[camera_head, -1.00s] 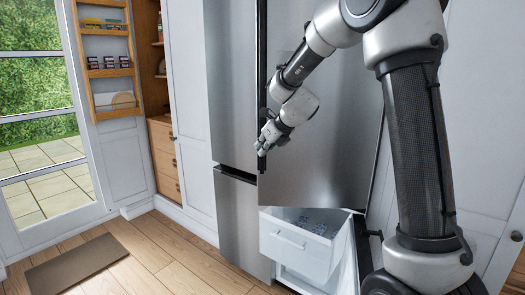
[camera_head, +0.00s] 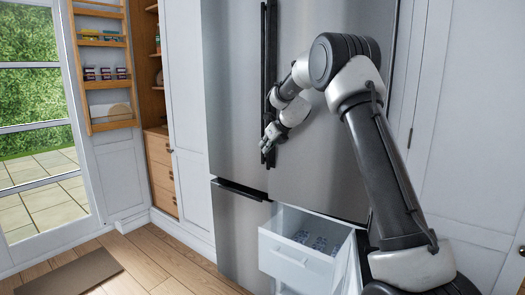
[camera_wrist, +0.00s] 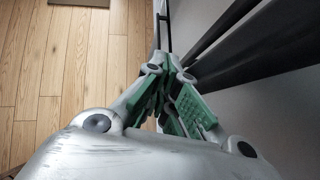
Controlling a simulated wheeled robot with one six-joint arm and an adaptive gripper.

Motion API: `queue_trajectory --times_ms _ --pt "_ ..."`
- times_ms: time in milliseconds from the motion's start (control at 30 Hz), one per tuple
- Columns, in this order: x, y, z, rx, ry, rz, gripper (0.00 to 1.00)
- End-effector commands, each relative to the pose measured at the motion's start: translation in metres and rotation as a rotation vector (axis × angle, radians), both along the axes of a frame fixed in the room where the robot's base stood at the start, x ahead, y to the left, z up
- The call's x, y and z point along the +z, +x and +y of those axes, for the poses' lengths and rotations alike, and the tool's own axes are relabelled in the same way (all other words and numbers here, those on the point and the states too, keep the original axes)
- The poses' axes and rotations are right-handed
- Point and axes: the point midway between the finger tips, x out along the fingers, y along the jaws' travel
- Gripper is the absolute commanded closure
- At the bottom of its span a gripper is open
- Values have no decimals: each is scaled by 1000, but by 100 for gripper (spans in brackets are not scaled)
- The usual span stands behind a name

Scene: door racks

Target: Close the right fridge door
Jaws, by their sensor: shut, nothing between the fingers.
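The right fridge door (camera_head: 310,175) is a tall stainless steel panel in the head view. It looks flush or nearly flush with the left fridge door (camera_head: 232,110), with two dark upright handles (camera_head: 267,60) at the seam. My gripper (camera_head: 268,152) is shut and empty, beside the right door's handle edge at its lower part. I cannot tell whether it touches the door. In the wrist view my gripper (camera_wrist: 168,76) has its green-padded fingers together, with the grey door face (camera_wrist: 270,90) and dark handle bars (camera_wrist: 225,35) on the right. My arm hides part of the right door.
Below, a white freezer drawer (camera_head: 290,258) stands pulled out beside the closed lower left door (camera_head: 238,235), with an open lower right door (camera_head: 348,268) next to it. A wooden shelf rack (camera_head: 104,70) hangs at left. Wood floor (camera_head: 165,262) and a brown mat (camera_head: 70,274) lie at front left.

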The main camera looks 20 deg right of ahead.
Motion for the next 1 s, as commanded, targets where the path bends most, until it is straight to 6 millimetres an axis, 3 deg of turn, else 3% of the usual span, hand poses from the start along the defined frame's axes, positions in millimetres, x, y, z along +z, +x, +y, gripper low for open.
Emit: queue_trajectory --times_ms 333,1000 --pt "0 26 -20 -78 1 0 100" --pt "0 31 -24 -93 0 0 100"
